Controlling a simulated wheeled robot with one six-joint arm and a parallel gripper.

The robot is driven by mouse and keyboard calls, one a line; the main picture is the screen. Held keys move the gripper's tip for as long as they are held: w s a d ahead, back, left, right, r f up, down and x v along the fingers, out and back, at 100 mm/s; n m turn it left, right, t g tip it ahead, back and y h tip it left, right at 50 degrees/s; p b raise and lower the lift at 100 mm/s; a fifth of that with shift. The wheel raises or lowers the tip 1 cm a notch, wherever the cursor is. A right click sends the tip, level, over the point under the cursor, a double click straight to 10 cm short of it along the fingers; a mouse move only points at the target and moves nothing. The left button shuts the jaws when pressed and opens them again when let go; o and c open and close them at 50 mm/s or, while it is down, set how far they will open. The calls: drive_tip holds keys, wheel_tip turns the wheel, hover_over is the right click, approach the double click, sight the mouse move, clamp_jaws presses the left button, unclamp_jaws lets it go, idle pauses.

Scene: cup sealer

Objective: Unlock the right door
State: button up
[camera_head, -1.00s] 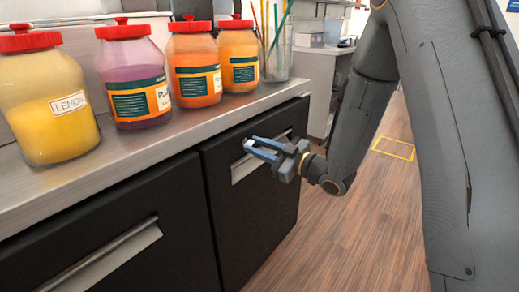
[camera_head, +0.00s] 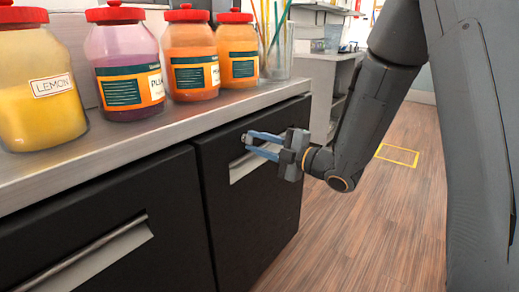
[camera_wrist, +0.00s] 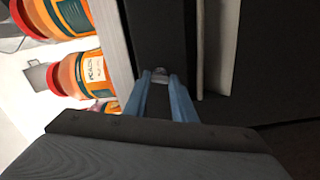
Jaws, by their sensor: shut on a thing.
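The right door (camera_head: 255,205) is a dark cabinet front under the counter, with a pale recessed handle (camera_head: 240,171). It looks closed. A small metallic lock (camera_wrist: 159,73) is set in the dark face near the counter edge, beside the pale handle strip. My gripper (camera_head: 247,142) reaches in from the right, above the handle, with its blue fingertips at the lock. The wrist view shows the two fingertips on either side of the lock, shut on it. The fingertips hide part of the lock in the head view, and its turn angle cannot be told.
The left door (camera_head: 110,235) with its bar handle is beside the right one. Several red-lidded jars, such as the lemon jar (camera_head: 40,105), and a glass of straws (camera_head: 277,55) stand on the counter (camera_head: 130,150). The wooden floor (camera_head: 345,230) at right is clear.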

drive_tip(key=shift+a+n+b, duration=0.1)
drive_tip(key=shift+n+b, duration=1.05)
drive_tip(key=shift+n, duration=0.45)
drive_tip(key=shift+s, duration=0.1)
drive_tip(key=o, duration=1.1)
drive_tip(key=shift+c, duration=0.2)
drive_tip(key=v, duration=0.7)
drive_tip(key=shift+s+d, duration=0.2)
drive_tip(key=shift+d, duration=0.15)
